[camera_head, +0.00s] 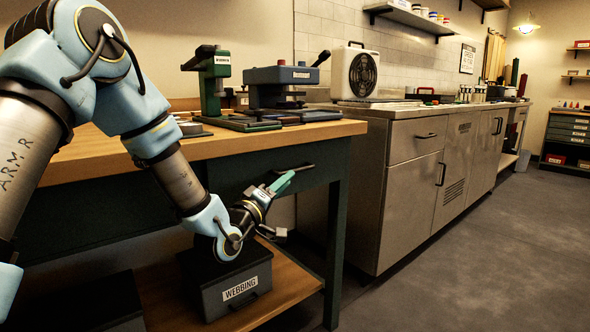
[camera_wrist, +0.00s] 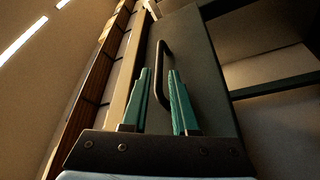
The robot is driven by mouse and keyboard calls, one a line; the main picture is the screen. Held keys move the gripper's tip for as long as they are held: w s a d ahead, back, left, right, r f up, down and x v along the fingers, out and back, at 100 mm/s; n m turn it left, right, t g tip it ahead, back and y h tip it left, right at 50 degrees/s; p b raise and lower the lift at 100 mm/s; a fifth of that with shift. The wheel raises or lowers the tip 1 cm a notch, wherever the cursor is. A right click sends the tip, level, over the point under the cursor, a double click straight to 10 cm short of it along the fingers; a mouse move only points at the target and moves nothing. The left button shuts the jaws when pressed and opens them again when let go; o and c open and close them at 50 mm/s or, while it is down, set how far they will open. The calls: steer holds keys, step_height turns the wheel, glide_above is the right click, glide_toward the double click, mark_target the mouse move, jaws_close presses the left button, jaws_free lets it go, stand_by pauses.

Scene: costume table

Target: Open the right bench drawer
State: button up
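The right bench drawer (camera_head: 318,172) is a dark green front under the wooden bench top, and it looks closed. Its dark bar handle (camera_head: 296,168) runs along the front. My gripper (camera_head: 284,182), with green fingers, is just in front of and below the handle. In the wrist view, the fingers of my gripper (camera_wrist: 160,72) are apart, with nothing held. The handle (camera_wrist: 165,62) shows beyond and between the fingertips, against the dark drawer front (camera_wrist: 200,65). I cannot tell whether a finger touches it.
A dark box labelled WEBBING (camera_head: 240,292) stands on the wooden lower shelf (camera_head: 292,280) beneath my gripper. A bench leg (camera_head: 338,250) is to the right. Presses (camera_head: 283,85) stand on the bench top. A metal cabinet (camera_head: 400,200) is farther right, with open floor before it.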

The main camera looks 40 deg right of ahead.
mark_target(298, 171)
steer(key=x, duration=0.6)
steer(key=shift+w+d, duration=0.1)
steer(key=shift+d, duration=0.2)
jaws_close()
stand_by(1.1)
